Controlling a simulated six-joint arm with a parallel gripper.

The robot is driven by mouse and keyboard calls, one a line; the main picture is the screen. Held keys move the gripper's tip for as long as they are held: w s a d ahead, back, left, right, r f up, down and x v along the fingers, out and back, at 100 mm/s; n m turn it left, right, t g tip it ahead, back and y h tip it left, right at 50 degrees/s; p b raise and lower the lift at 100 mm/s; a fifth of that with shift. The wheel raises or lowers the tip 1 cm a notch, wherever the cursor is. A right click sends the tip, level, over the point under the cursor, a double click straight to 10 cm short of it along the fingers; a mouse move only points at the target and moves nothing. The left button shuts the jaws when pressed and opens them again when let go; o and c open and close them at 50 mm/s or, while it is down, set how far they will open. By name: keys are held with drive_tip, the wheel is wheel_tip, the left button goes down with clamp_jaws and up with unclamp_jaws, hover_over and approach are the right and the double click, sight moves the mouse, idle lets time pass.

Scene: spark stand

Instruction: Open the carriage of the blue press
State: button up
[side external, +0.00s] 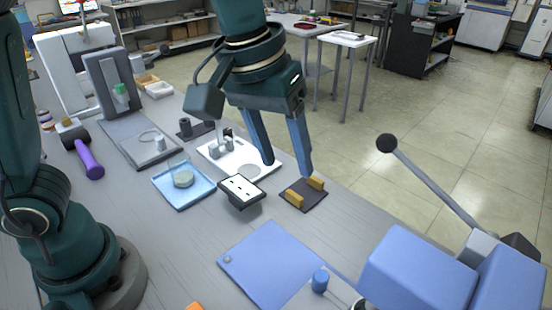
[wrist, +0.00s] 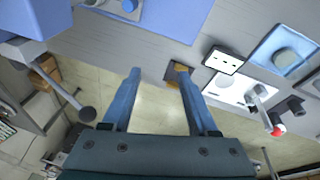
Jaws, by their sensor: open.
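The blue press (side external: 425,265) stands at the lower right of the side view, cut off by the frame edge. Its grey lever (side external: 435,188) slants up and left to a black ball knob (side external: 387,143). The press also shows at the upper left of the wrist view (wrist: 35,18), with the ball knob (wrist: 87,114) below it. A flat blue plate (side external: 270,262) with a small blue knob (side external: 320,280) lies beside the press. I cannot tell which part is the carriage. My gripper (side external: 286,168) is open and empty, pointing down, apart from the press and lever.
A dark pad with yellow blocks (side external: 303,194) is near my fingertips. A white socket block (side external: 241,191), light blue tray (side external: 183,186) and white tray (side external: 262,168) are close by. A grey press (side external: 110,85) and purple-handled tool (side external: 89,160) are farther left. Bare table lies before the blue plate.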

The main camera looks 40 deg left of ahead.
drive_tip(key=m+g, duration=0.1)
drive_tip(key=g, duration=0.1)
hover_over(321, 276)
drive_tip(key=w+a, duration=0.2)
drive_tip(key=a, duration=0.1)
wheel_tip(321, 276, down, 6)
drive_tip(key=shift+m+g+y, duration=0.4)
drive_tip(key=shift+m+y, duration=0.2)
drive_tip(key=shift+m, duration=0.2)
drive_tip(key=d+f, duration=0.1)
drive_tip(key=s+d+f, duration=0.1)
drive_tip(key=f, duration=0.1)
drive_tip(key=s+d+f, duration=0.1)
drive_tip(key=f, duration=0.1)
drive_tip(key=shift+f, duration=2.3)
drive_tip(key=shift+c, duration=0.3)
clamp_jaws()
